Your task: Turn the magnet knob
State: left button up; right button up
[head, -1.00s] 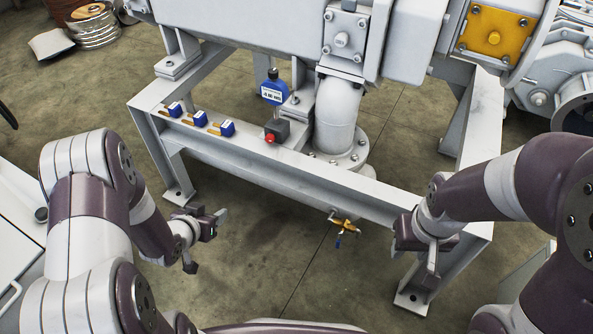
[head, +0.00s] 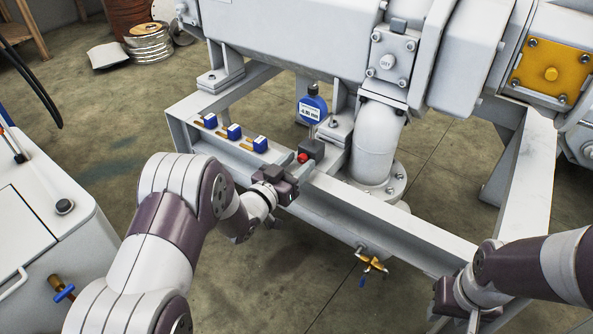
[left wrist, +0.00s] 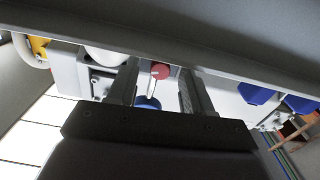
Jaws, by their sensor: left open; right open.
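The red magnet knob (head: 303,157) is on the front of a dark magnetic base (head: 313,149) that stands on the frame's top beam. A dial indicator (head: 312,108) with a blue face is mounted above the base. My left gripper (head: 290,172) is open just in front of the knob. In the left wrist view, the knob (left wrist: 160,71) shows between the two open fingers (left wrist: 157,85), near their tips; contact cannot be told. My right gripper (head: 470,300) is at the lower right, well away from the knob, with its fingers partly hidden.
Several blue-and-yellow tools (head: 233,132) lie on the beam left of the base. A brass valve (head: 371,264) hangs below the beam. A white cabinet (head: 40,215) stands at the left.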

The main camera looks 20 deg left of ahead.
pick_arm(q)
jog(key=shift+w, duration=0.15)
grip_shut()
jog(key=shift+r+m+p, duration=0.15)
jog(key=shift+m+p, duration=0.25)
jog(key=shift+m, duration=0.3)
jog(key=m, duration=0.2)
jog(key=shift+m, duration=0.3)
grip_release()
